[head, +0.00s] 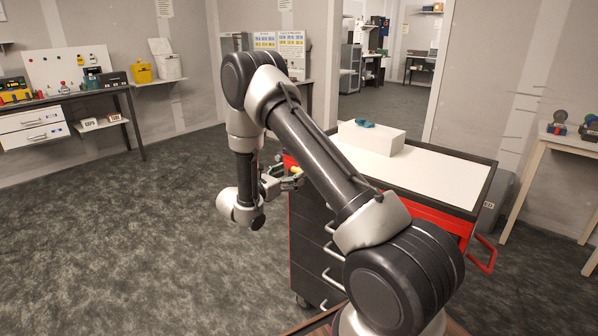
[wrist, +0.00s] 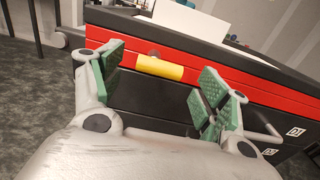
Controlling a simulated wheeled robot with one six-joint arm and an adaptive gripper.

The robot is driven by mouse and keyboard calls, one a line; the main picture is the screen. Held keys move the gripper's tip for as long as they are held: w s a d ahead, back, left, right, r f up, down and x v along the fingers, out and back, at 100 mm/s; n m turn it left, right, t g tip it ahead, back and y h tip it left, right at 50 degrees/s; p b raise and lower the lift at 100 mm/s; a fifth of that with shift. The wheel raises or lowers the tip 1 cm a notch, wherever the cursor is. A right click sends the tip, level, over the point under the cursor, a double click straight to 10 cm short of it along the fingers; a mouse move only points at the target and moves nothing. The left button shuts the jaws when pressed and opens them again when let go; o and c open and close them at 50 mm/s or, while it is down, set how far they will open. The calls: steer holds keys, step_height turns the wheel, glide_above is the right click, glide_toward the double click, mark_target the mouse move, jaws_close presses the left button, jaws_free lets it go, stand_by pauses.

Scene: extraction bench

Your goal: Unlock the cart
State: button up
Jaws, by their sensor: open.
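The cart (head: 468,192) is a dark drawer cabinet with red trim and a white top, standing to the right of my gripper in the head view. In the wrist view its red band (wrist: 215,84) runs across the picture. A yellow cylindrical piece (wrist: 160,68) sticks out on that band; it also shows small in the head view (head: 296,169). My gripper (wrist: 158,87) is open, with green pads on either side of the yellow piece in the picture. I cannot tell whether the piece lies between the pads in depth. Nothing is held.
A white box (head: 372,140) with a teal object (head: 365,123) stands on the cart top. A red handle (head: 484,256) juts from the cart's right end. A workbench (head: 62,100) is at the left, a white table (head: 568,143) at the right. The carpet at left is clear.

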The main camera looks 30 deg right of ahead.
steer(key=x, duration=0.5)
steer(key=shift+d, duration=0.1)
steer(key=shift+c, duration=0.4)
steer(key=c, duration=1)
